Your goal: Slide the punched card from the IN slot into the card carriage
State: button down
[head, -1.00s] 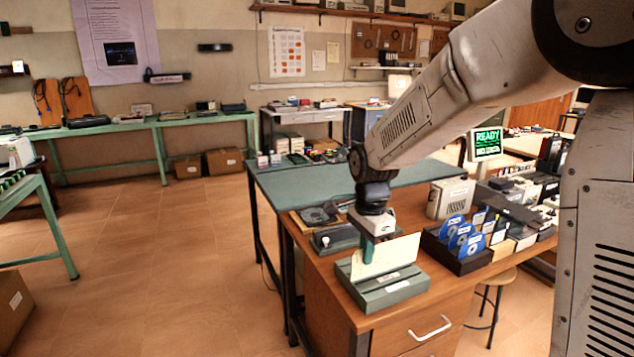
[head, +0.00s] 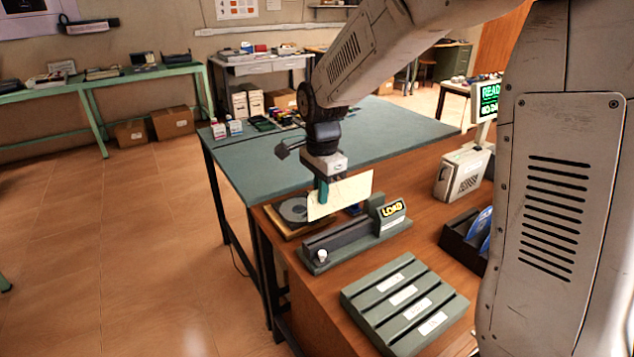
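The cream punched card (head: 350,191) is held upright by my gripper (head: 323,191), which is shut on its left part. The card is in the air behind the card carriage (head: 340,240) in the picture, apart from it as far as I can tell. The carriage is a long dark grey-green unit with a white knob at its left end and a lit LOAD display at its right. The green slotted block (head: 403,306) lies in front with several labelled slots. No card stands in it, and its labels are too small to read.
A round dark disc on a brown base (head: 294,209) lies behind the carriage. A dark rack with blue discs (head: 472,235) and a beige box (head: 463,172) stand to the right. The green table (head: 385,137) behind is mostly clear. A screen (head: 488,100) reads READ.

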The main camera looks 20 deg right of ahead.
aim_at(321, 214)
jog(key=shift+d+f, duration=0.2)
jog(key=shift+f, duration=2.45)
jog(key=shift+s+a, duration=0.1)
jog(key=shift+a, duration=0.15)
jog(key=shift+f, duration=0.55)
jog(key=shift+f, duration=1.95)
jog(key=c, duration=1.6)
grip_release()
